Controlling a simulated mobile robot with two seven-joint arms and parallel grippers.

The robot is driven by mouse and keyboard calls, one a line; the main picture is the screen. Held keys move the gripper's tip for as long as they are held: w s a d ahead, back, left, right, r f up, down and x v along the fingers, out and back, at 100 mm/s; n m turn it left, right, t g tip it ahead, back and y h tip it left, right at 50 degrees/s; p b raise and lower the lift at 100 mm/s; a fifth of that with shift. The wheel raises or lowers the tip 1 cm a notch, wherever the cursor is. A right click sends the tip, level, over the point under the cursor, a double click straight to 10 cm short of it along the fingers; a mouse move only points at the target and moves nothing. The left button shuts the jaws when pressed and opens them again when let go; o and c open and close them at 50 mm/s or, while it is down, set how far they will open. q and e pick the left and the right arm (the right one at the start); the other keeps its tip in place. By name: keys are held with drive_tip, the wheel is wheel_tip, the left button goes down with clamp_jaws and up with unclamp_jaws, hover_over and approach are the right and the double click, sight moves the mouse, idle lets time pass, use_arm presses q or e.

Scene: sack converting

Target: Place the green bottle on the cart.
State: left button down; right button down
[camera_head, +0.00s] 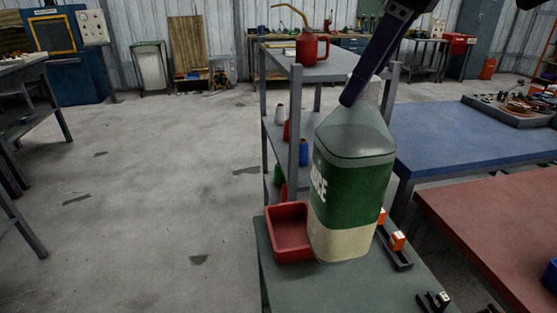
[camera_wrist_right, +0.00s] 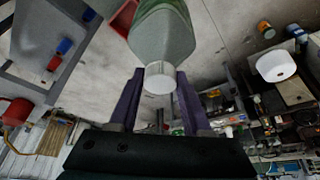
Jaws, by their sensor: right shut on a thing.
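The green bottle (camera_head: 350,175) is large and pale green, with a green label and a cream lower part. It hangs or stands nearly upright at the front, and I cannot tell whether its base touches the green top behind it. My right gripper (camera_head: 362,92) comes from above and is shut on the bottle's neck. In the right wrist view the white cap (camera_wrist_right: 160,82) sits between the purple fingers (camera_wrist_right: 160,96), with the bottle body (camera_wrist_right: 160,30) beyond. A grey tiered cart (camera_head: 298,75) stands behind the bottle, partly hidden by it. My left gripper is out of view.
The green top (camera_head: 268,270) carries a red bin (camera_head: 288,228) left of the bottle and small orange parts (camera_head: 397,240) right of it. A red can (camera_head: 312,48) stands on the grey cart's upper shelf. Blue (camera_head: 460,135) and red (camera_head: 500,215) tables lie right. Floor at left is clear.

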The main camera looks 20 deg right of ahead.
sight(344, 212)
wheel_tip(344, 212, down, 14)
drive_tip(key=shift+f, duration=2.9)
drive_tip(key=shift+c, duration=1.8)
unclamp_jaws()
